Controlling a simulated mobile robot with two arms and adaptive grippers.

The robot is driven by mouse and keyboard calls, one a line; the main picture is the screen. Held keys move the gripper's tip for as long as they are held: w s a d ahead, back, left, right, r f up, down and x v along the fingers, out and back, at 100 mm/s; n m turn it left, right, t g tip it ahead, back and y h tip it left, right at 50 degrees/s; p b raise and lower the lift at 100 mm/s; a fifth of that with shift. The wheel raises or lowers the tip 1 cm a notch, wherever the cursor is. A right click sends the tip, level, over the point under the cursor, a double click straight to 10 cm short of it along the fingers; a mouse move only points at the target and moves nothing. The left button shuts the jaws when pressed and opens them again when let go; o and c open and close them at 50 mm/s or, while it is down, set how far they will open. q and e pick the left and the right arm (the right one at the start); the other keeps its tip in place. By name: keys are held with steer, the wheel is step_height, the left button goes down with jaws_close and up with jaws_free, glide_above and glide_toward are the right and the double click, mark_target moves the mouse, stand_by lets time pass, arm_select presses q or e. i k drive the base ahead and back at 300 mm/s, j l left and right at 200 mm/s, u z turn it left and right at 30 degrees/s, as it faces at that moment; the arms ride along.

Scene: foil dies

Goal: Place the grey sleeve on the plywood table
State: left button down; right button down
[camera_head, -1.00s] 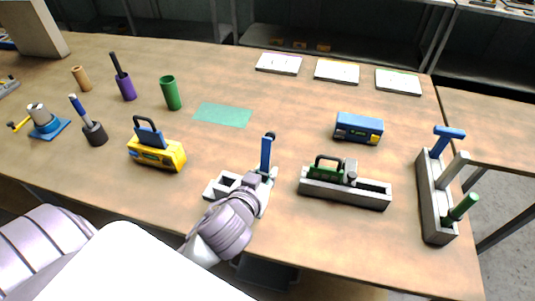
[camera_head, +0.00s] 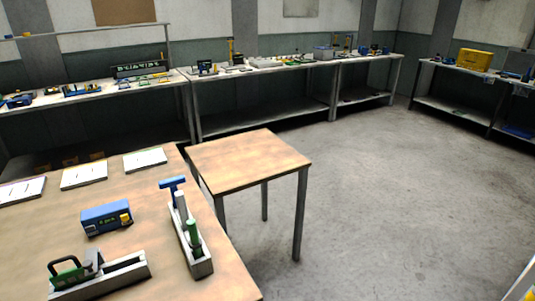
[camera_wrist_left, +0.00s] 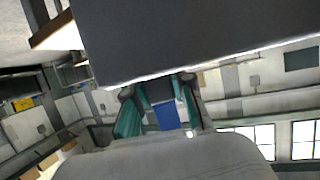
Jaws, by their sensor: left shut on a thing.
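In the left wrist view my left gripper (camera_wrist_left: 160,100) is shut, with a blue part (camera_wrist_left: 166,114) between its fingers. A large dark grey body, which I take to be the grey sleeve (camera_wrist_left: 215,35), fills the view just beyond the fingertips; its full shape is cut off. The small plywood table (camera_head: 248,158) stands bare in the middle of the head view, beyond the right end of the workbench. Neither gripper shows in the head view.
The wooden workbench (camera_head: 60,225) holds a blue box (camera_head: 106,218), a grey rack (camera_head: 188,240) with handles, a grey tray (camera_head: 120,274) and white plates (camera_head: 84,175). Laden benches (camera_head: 265,68) line the back wall. The concrete floor (camera_head: 390,190) right of the plywood table is clear.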

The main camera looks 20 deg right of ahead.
mark_target(243, 153)
steer(key=i+l, duration=0.15)
steer(key=l, duration=0.35)
steer(key=i+l, duration=0.1)
steer(key=l, duration=0.4)
steer(key=i+l+u, duration=0.1)
steer(key=l, duration=0.4)
steer(key=i+l, duration=0.15)
steer(key=l, duration=0.35)
steer(key=i+l, duration=0.1)
steer(key=l, duration=0.45)
steer(key=i+l, duration=0.3)
steer(key=i, duration=0.3)
steer(key=i+l+u, duration=0.15)
steer(key=i+l, duration=0.15)
steer(key=i, duration=0.25)
steer(key=i+l, duration=0.35)
steer(key=i, duration=0.25)
steer(key=i+l, duration=0.15)
steer(key=i, duration=0.45)
steer(key=j+u, duration=0.05)
